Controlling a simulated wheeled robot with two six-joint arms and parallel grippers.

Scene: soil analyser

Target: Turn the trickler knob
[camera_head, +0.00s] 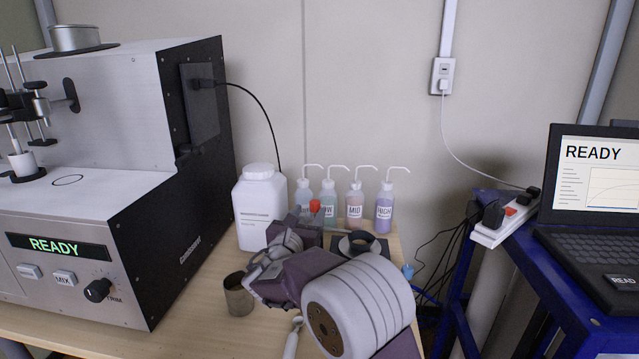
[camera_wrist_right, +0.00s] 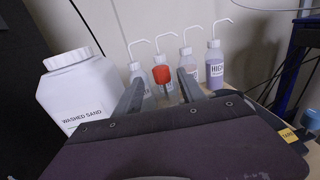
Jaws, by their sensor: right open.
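A small red knob (camera_head: 314,206), which I take to be the trickler knob, stands behind my right gripper (camera_head: 304,222), in front of the wash bottles. In the right wrist view the red knob (camera_wrist_right: 161,74) shows upright on a greenish stem, between the two grey fingers of my right gripper (camera_wrist_right: 160,86). The fingers are open, one on each side, with visible gaps to the knob. I cannot tell exactly how far ahead of the fingertips it is. The rest of the trickler is hidden behind my gripper. My left gripper is not in view.
A white washed-sand jar (camera_head: 261,208) stands left of the knob, several wash bottles (camera_head: 355,205) behind it. A metal cup (camera_head: 238,294) stands near the analyser (camera_head: 180,230). A laptop (camera_head: 590,230) is at right.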

